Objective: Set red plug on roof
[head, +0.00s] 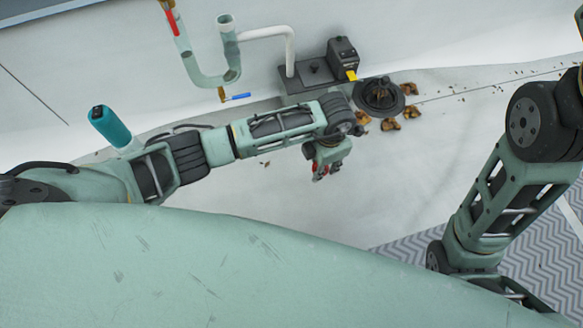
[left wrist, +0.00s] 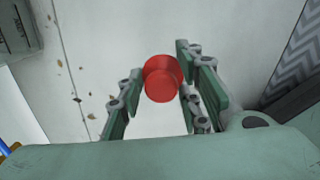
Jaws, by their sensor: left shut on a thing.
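The red plug (left wrist: 163,78) is a short round red piece, held between the fingers of my left gripper (left wrist: 161,88) in the left wrist view. The fingers close on it from both sides, and its far side is hidden. In the head view my left gripper (head: 322,172) hangs over the pale roof surface (head: 290,200), with bits of red showing between its fingers. The gripper is short of the black round fitting and to its left. Whether the plug touches the roof cannot be told. My right arm shows at the right, but its gripper is out of view.
A black round fitting (head: 380,95) with brown dry leaves (head: 390,125) around it stands beside a dark box (head: 342,55). Green pipework (head: 210,78) with a blue-handled valve (head: 237,97) is behind my left arm. A teal bottle-like thing (head: 110,126) stands at left. Zigzag-patterned flooring (head: 410,250) lies lower right.

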